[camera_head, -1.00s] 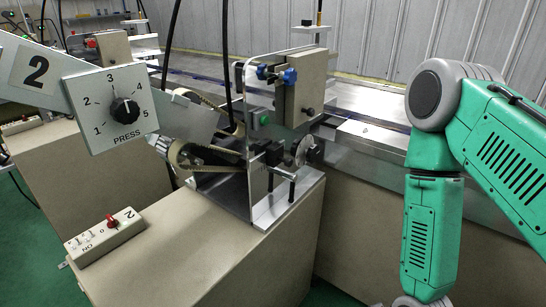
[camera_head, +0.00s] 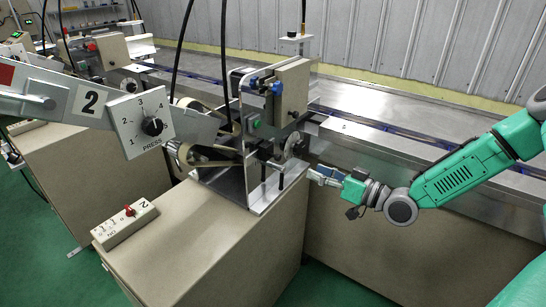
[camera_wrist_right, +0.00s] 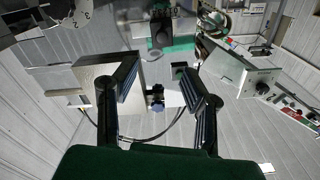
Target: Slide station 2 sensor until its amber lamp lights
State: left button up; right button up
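Station 2 (camera_head: 235,185) is the metal machine on a beige cabinet, left of my right arm. It carries an upright beige block (camera_head: 292,92) with blue knobs (camera_head: 277,88) and a green part (camera_head: 255,124). A small plate on a thin rod (camera_head: 295,38) stands above it. I cannot tell which part is the sensor, and I see no lit amber lamp. My right gripper (camera_head: 322,175) is just right of the station's lower front, beside a round metal disc (camera_head: 297,146). In the right wrist view its fingers (camera_wrist_right: 158,78) are spread with nothing between them. My left gripper is not in view.
A PRESS dial panel (camera_head: 143,125) hangs on an arm marked 2 at the left. A switch box (camera_head: 125,222) lies on the cabinet top. A long metal conveyor (camera_head: 400,140) runs behind. Black cables (camera_head: 180,40) hang down near the station. Another station (camera_head: 110,48) stands farther back.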

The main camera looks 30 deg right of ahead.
aim_at(280, 158)
jog(key=b+x, duration=0.1)
jog(key=x, duration=1.1)
jog(key=shift+w+a, duration=0.25)
jog(key=shift+w, duration=0.05)
